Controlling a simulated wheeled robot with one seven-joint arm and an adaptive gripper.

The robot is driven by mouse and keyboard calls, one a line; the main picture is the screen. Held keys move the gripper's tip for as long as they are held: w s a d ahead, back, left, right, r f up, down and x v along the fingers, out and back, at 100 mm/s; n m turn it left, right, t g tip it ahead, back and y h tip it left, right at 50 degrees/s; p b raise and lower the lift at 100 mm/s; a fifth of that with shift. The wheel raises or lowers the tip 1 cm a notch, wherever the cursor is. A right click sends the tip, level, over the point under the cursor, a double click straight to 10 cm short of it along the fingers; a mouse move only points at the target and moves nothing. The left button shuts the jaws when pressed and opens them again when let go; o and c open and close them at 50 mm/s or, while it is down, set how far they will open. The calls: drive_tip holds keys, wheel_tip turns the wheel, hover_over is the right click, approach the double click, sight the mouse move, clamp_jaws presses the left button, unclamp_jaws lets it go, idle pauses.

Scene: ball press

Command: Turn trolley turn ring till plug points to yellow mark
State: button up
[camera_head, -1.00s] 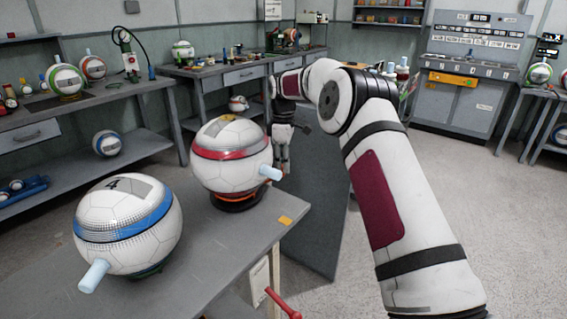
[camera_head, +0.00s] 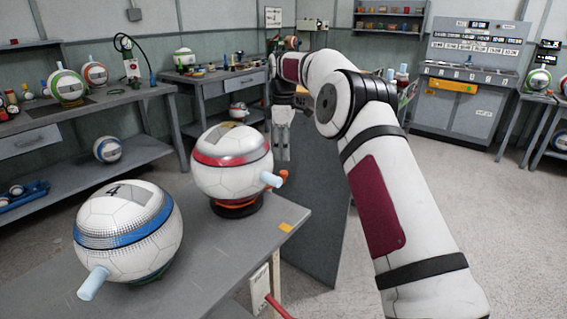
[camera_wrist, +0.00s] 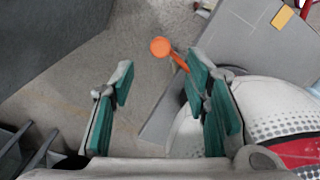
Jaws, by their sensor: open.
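A white ball with a red band (camera_head: 232,160) sits on a dark turn ring with an orange edge (camera_head: 236,207) on the grey trolley top. Its pale blue plug (camera_head: 271,179) points right. The yellow mark (camera_head: 286,228) lies on the trolley's corner, below and right of the plug, and shows in the wrist view (camera_wrist: 283,16). An orange knob (camera_head: 282,175) stands out behind the plug; the wrist view shows an orange round-ended handle (camera_wrist: 161,46) between and beyond the finger lines. My gripper (camera_head: 282,146) hangs fingers down above the knob, open and empty, beside the ball.
A second white ball with a blue band (camera_head: 128,232) and its own pale blue plug stands at the front left of the trolley (camera_head: 215,270). A dark upright panel (camera_head: 318,205) stands right of the trolley. Benches with other balls line the wall.

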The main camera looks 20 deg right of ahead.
wheel_tip(320, 180, up, 5)
drive_tip(key=shift+f, duration=0.2)
idle(0.3)
